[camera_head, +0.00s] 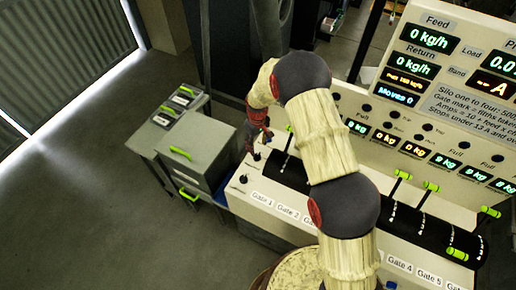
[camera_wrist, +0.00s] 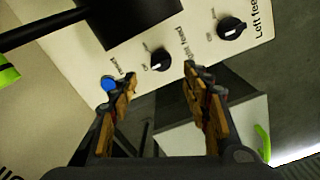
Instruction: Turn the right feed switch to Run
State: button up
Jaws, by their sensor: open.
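In the wrist view the right feed switch (camera_wrist: 160,60) is a round black knob with a white mark on the pale panel. Its label is partly covered by a finger. My gripper (camera_wrist: 160,84) is open and empty, its two fingers on either side below the knob in the picture, apart from it. The left feed switch (camera_wrist: 232,29) is a similar black knob further right. In the head view my gripper (camera_head: 258,135) hangs above the left end of the console, partly hidden by my arm. The knob's exact setting is too small to read.
A blue button (camera_wrist: 108,84) sits beside the left finger.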

aim_at(257, 155)
notch_tip(257, 155, down, 6)
jog(key=shift+s+f+p, duration=0.15)
jog(key=shift+f+p, duration=0.05)
jog(key=shift+p, duration=0.35)
jog(key=shift+f, duration=0.65)
jog(key=c, duration=0.3)
jog(key=c, duration=0.7)
jog(key=shift+c, duration=0.9)
